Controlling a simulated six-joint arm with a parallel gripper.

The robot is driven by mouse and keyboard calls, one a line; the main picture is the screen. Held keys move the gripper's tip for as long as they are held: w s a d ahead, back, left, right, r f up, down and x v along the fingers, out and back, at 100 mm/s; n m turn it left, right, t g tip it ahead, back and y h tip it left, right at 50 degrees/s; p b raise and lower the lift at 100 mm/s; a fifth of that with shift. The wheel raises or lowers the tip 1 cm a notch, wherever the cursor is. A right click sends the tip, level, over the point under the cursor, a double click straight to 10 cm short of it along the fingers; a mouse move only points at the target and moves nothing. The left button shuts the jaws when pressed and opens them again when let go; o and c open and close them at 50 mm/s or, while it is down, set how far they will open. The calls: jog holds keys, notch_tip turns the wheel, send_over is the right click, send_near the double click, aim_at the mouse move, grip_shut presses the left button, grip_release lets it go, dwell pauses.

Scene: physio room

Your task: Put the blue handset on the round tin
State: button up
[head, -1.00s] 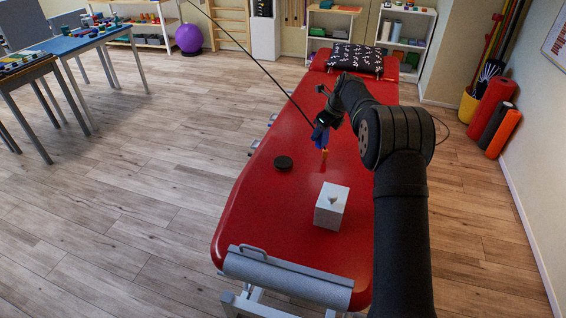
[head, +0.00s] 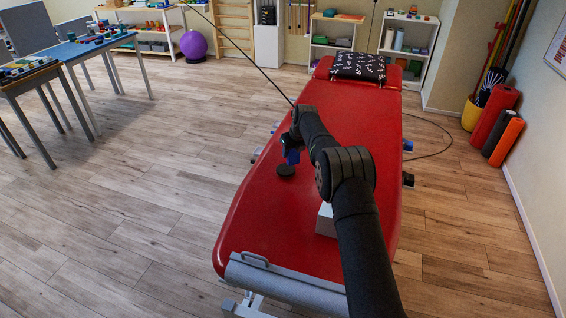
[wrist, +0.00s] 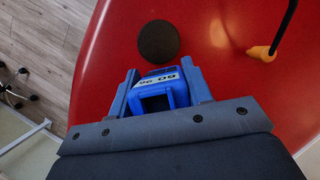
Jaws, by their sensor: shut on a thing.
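My gripper (wrist: 162,78) is shut on the blue handset (wrist: 163,93), which shows between its two blue fingers in the wrist view. In the head view the handset (head: 292,157) is small and dark blue under my wrist, partly hidden by it. The round tin (head: 286,170) is a dark, flat disc on the red couch, just below the handset in the picture.
A white box (head: 325,221) stands on the red couch (head: 280,235), partly hidden by my arm. A patterned pillow (head: 358,67) lies at the couch's far end.

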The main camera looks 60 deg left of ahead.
jog(key=shift+s+a+f, duration=0.45)
jog(key=shift+a+f, duration=0.05)
jog(key=shift+f, duration=0.55)
jog(key=shift+s+a+f, duration=0.45)
jog(key=shift+f, duration=0.6)
jog(key=shift+s+a+f, duration=0.45)
jog(key=shift+a+f, duration=0.05)
jog(key=shift+f, duration=0.55)
jog(key=shift+f, duration=0.2)
jog(key=o, duration=1)
jog(key=shift+o, duration=0.2)
jog(key=shift+r, duration=0.1)
jog(key=shift+d+r, duration=0.1)
jog(key=shift+r, duration=0.45)
jog(key=v, duration=1.1)
